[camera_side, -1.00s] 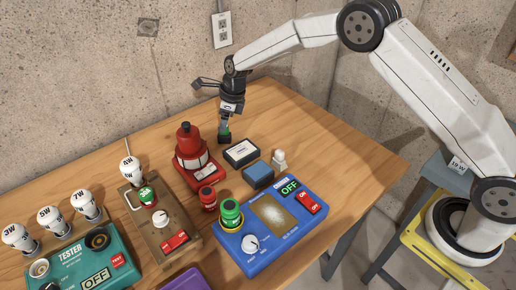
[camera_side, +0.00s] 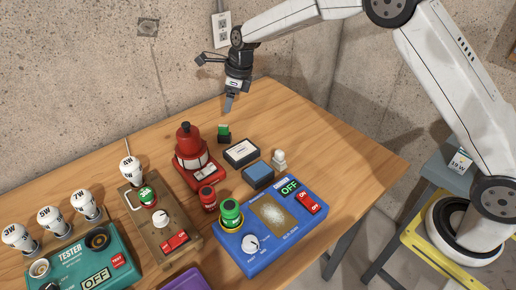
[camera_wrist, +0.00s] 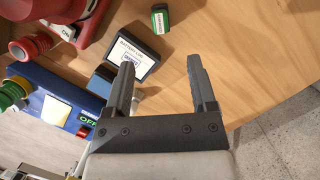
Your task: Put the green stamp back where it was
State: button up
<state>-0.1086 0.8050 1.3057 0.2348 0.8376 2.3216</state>
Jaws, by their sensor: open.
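The green stamp (camera_side: 223,130) stands upright on the wooden table, just right of the red machine and behind the dark-framed ink pad. It also shows in the wrist view (camera_wrist: 160,19), near the top edge, with a green body and a pale label. My gripper (camera_side: 228,108) is above and apart from the stamp. In the wrist view my gripper's two fingers (camera_wrist: 161,75) are spread with nothing between them. The dark ink pad box (camera_side: 241,153) with a white label lies in front of the stamp; it also shows in the wrist view (camera_wrist: 134,50).
The red machine (camera_side: 194,160) stands close left of the stamp. A blue block (camera_side: 258,175), a small white figure (camera_side: 279,160) and a blue device (camera_side: 270,238) are in front. Several bulbs and a teal tester (camera_side: 84,267) are at left. The table's right side is clear.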

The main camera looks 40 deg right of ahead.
dwell(0.3)
jog(key=s+d+n, duration=0.3)
jog(key=s+n, duration=0.6)
jog(key=s, duration=0.1)
jog(key=s+d+n+h, duration=0.1)
jog(key=s+d+n, duration=0.2)
jog(key=s+n, duration=0.6)
jog(key=s+d+n+h, duration=0.1)
jog(key=s+d+n, duration=0.2)
jog(key=s+n, duration=0.6)
jog(key=shift+s+d+f+t, duration=0.15)
jog(key=shift+s+d+t, duration=0.15)
jog(key=shift+s, duration=0.95)
